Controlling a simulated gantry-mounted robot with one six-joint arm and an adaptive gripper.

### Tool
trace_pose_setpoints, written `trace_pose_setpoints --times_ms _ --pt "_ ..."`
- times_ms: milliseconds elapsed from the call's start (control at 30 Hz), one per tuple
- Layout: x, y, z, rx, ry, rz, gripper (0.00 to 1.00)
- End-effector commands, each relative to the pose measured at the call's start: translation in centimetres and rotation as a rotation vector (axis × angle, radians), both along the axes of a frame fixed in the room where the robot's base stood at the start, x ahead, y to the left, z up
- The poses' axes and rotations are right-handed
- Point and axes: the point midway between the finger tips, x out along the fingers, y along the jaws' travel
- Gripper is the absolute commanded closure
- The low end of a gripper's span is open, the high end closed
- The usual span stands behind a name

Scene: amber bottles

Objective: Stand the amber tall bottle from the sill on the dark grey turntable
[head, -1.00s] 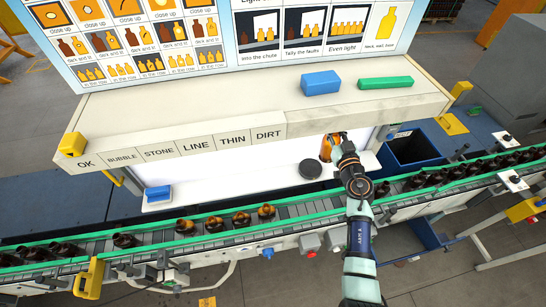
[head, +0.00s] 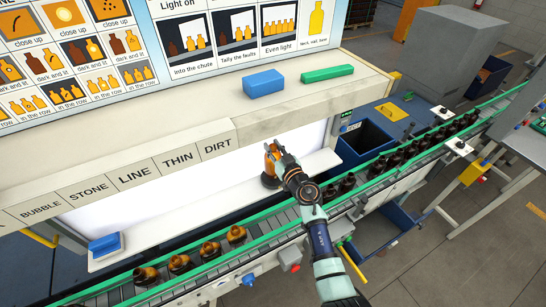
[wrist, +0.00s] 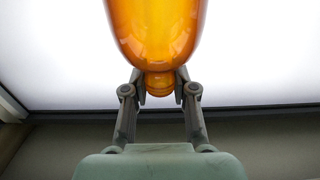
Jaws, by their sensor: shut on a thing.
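The amber tall bottle (head: 269,160) shows in front of the lit white panel, directly above the dark grey turntable (head: 268,183). My gripper (head: 275,148) is shut on its narrow neck end. In the wrist view the bottle (wrist: 155,28) glows orange, with its wide body away from my gripper and its neck between the two fingertips (wrist: 160,86). The bottle hides part of the turntable. I cannot tell whether its base touches the turntable.
A blue block (head: 105,244) lies on the sill's left end. A blue block (head: 263,83) and a green block (head: 327,73) lie on the hood's top. Conveyor (head: 330,205) with several brown bottles runs in front. A dark blue bin (head: 366,140) stands right of the sill.

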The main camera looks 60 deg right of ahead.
Motion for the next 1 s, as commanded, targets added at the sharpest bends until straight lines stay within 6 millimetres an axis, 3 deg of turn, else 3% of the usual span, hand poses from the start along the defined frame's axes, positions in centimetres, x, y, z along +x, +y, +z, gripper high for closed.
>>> trace_pose_setpoints --times_ms 33,67,400,433,567,900,1000 --pt "0.0 0.0 -1.8 0.001 -0.001 0.000 1.00" --pt "0.0 0.0 -1.9 0.001 -0.001 0.000 1.00" --pt "0.0 0.0 -1.8 0.000 0.000 0.000 1.00" --pt "0.0 0.0 -1.9 0.001 0.001 0.000 0.70" --pt "0.0 0.0 -1.8 0.001 0.001 0.000 0.49" --pt "0.0 0.0 -1.3 0.000 0.000 0.000 0.48" --pt "-1.2 0.8 -1.2 0.003 0.000 0.000 0.48"
